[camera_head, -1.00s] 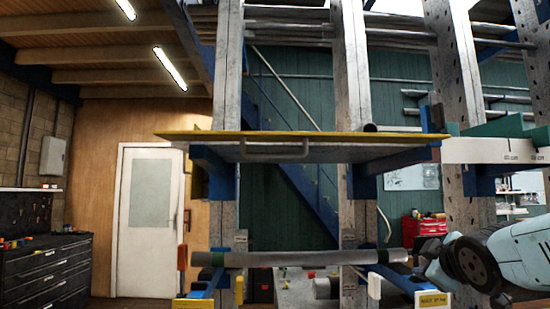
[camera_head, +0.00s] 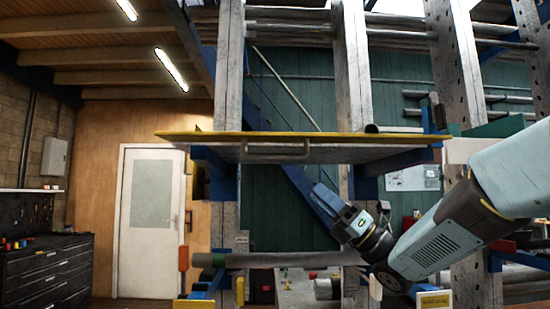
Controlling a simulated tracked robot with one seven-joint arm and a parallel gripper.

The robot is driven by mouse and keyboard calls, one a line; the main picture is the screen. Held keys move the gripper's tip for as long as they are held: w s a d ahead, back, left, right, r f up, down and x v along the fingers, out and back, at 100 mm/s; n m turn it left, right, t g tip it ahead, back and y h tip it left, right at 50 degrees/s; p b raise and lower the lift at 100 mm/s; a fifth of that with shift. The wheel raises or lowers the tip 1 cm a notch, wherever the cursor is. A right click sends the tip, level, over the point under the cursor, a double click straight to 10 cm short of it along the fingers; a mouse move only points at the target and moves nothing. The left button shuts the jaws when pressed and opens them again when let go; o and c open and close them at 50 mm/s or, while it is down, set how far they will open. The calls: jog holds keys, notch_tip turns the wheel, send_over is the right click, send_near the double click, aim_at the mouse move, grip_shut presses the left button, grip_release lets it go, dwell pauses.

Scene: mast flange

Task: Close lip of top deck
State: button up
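The top deck is a grey shelf on blue brackets between the metal uprights, above the middle of the view. Its lip (camera_head: 215,137) shows as a long, thin, yellow-edged strip along the front, roughly level. A grey bar handle (camera_head: 275,155) sits at the lip's middle. My gripper (camera_head: 322,197) is below the deck and to the right of the handle, apart from both, pointing up and left.
A lower rack level holds a long grey pipe (camera_head: 285,259) across blue arms, below my gripper. Tall perforated uprights (camera_head: 354,70) stand behind the deck. A short pipe end (camera_head: 371,128) shows at the deck's right. The space in front of the deck's left half looks clear.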

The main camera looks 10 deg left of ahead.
aim_at(276, 157)
jog(key=a+r+n+g, duration=0.1)
jog(key=a+r, duration=0.2)
jog(key=s+a+r+n+g, duration=0.1)
jog(key=a+r+g, duration=0.1)
jog(key=a+r, duration=0.1)
jog(key=s+a+r+n+g, duration=0.1)
jog(key=a+r+n, duration=0.1)
jog(key=a+r, duration=0.1)
jog(key=shift+s+a+r+g+y, duration=0.15)
jog(key=shift+a+g+y, duration=0.15)
jog(key=shift+a, duration=0.35)
grip_shut()
dwell(0.5)
